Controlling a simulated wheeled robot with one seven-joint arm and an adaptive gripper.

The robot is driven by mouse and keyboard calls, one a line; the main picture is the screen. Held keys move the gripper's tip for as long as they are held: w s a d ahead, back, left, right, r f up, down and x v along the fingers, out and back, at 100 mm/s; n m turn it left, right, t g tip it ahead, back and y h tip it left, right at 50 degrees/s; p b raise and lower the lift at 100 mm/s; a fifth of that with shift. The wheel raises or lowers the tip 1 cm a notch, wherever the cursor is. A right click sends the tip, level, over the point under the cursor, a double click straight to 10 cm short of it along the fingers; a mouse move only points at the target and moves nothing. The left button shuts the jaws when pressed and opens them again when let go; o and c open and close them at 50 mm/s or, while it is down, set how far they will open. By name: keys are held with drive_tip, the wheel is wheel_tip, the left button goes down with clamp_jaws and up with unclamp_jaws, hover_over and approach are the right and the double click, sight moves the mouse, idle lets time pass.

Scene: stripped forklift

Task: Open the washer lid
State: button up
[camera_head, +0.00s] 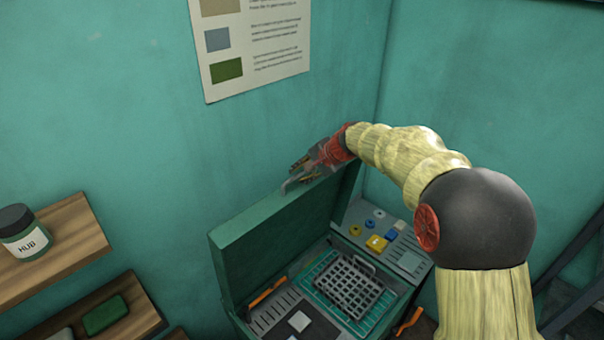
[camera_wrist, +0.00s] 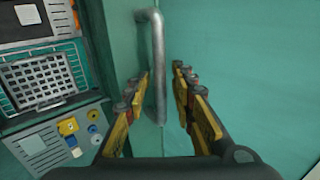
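The washer (camera_head: 272,312) is at the lower middle of the head view. Its green lid (camera_head: 280,228) stands raised, close to upright, near the teal wall, and the inside is exposed. A grey mesh basket (camera_head: 352,284) shows inside; it also shows in the wrist view (camera_wrist: 38,80). My gripper (camera_head: 297,180) is at the lid's top edge. In the wrist view a bent metal handle (camera_wrist: 155,38) reaches between my two fingers, with a visible gap on both sides. My gripper (camera_wrist: 161,84) is open; I cannot tell whether either finger touches the handle.
A panel with blue and yellow knobs (camera_head: 377,243) is at the washer's right. Wooden shelves at left hold a HUB jar (camera_head: 24,234) and a green block (camera_head: 105,314). A poster (camera_head: 250,48) hangs on the wall behind. Dark stair-like rails (camera_head: 575,262) are at right.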

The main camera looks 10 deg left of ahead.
drive_tip(key=shift+f, duration=0.1)
drive_tip(key=v, duration=1.2)
drive_tip(key=shift+f, duration=0.1)
drive_tip(key=s+d+f+n+h+b, duration=0.2)
drive_tip(key=s+d+f+b, duration=0.5)
drive_tip(key=s+f+b, duration=0.4)
drive_tip(key=s+d+f+n+h+b, duration=0.2)
drive_tip(key=s+d+f+b, duration=0.5)
drive_tip(key=s+f+b, duration=0.5)
drive_tip(key=s+d+f+n+h+b, duration=0.2)
drive_tip(key=s+d+f+b, duration=0.5)
drive_tip(key=s+f+b, duration=0.4)
drive_tip(key=s+f+n, duration=0.1)
drive_tip(key=s+f, duration=0.2)
drive_tip(key=s, duration=0.3)
drive_tip(key=shift+s+d+f+n+t+b, duration=0.2)
drive_tip(key=shift+s+d+n+t+b, duration=0.1)
drive_tip(key=shift+d+b, duration=0.1)
